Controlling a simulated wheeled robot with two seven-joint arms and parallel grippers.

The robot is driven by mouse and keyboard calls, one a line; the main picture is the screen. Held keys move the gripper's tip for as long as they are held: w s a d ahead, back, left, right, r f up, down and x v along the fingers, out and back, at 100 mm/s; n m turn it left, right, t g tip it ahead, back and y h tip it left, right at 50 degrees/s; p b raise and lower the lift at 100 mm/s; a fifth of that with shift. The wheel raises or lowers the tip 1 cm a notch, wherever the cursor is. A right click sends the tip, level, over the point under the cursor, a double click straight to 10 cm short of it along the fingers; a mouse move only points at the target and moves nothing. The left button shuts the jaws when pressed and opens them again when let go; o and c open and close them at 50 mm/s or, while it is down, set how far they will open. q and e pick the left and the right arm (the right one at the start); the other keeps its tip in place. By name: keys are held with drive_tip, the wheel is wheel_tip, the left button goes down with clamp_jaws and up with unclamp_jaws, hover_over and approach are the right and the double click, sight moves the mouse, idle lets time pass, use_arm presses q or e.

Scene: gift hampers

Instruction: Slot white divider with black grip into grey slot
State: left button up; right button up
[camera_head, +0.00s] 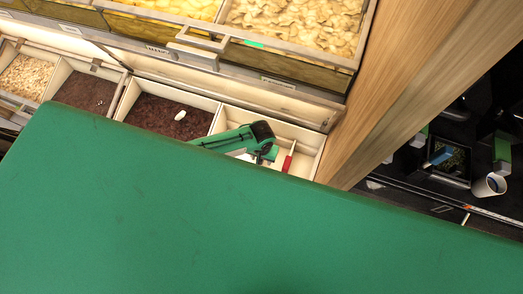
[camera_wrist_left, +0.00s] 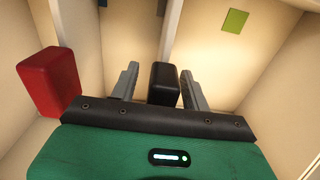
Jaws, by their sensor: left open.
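My left gripper (camera_wrist_left: 161,88) is open, with one grey finger on each side of a black grip (camera_wrist_left: 164,84). I cannot tell whether the fingers touch it. A pale panel edge (camera_wrist_left: 173,30) runs up behind the black grip; most of the divider is hidden. In the head view my left gripper (camera_head: 268,155) is down at the right-hand compartment of the lower bin row, and the black grip cannot be made out there. I cannot identify the grey slot in either view. My right gripper is not in view.
A red grip (camera_wrist_left: 48,80) stands left of my gripper, and a red piece (camera_head: 288,162) shows in the head view. A green square (camera_wrist_left: 234,20) is on a pale wall. Bins of dark filler (camera_head: 160,115) lie left. A wooden post (camera_head: 385,85) stands right.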

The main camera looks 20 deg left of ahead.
use_arm(q)
wheel_tip(320, 180, up, 13)
drive_tip(key=shift+r+b, duration=0.1)
drive_tip(key=shift+b, duration=0.9)
